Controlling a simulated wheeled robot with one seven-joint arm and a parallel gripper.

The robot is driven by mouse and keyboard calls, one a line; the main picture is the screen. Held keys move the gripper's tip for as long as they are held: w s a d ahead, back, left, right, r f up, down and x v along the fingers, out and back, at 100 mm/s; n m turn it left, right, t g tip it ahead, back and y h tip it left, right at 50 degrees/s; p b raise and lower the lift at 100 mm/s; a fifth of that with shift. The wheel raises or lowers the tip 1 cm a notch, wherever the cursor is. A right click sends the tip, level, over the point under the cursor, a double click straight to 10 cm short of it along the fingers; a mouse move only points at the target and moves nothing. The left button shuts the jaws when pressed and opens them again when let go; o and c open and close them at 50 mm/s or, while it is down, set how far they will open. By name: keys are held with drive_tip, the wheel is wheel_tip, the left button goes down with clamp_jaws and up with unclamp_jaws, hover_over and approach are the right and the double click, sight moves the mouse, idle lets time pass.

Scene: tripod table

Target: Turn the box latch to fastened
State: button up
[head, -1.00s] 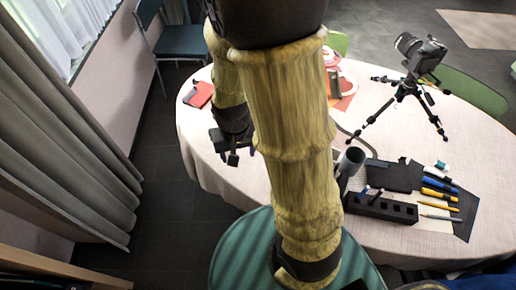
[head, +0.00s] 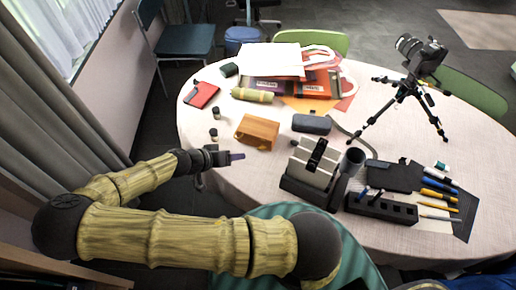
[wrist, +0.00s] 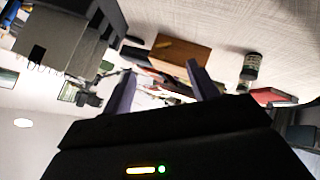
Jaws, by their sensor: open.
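A small orange-brown wooden box (head: 257,132) stands near the middle of the table, and it also shows in the wrist view (wrist: 182,51). The box appears beyond and between the fingertips.
A pale block with a black strip (head: 314,162) stands in a dark holder right of my gripper. A dark grey case (head: 311,124) lies right of the box. Two small jars (head: 215,134) stand left of it. A camera tripod (head: 405,95) stands farther right.

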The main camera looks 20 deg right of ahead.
drive_tip(key=shift+w+a+r+t, duration=0.1)
drive_tip(key=shift+w+r+t, duration=0.1)
drive_tip(key=shift+w+t, duration=0.15)
drive_tip(key=shift+a, duration=0.1)
drive_tip(key=p, duration=0.4)
approach(261, 149)
drive_tip(key=x, duration=0.8)
drive_tip(key=shift+w+f, duration=0.1)
drive_tip(key=shift+b, duration=0.3)
drive_tip(key=c, duration=1)
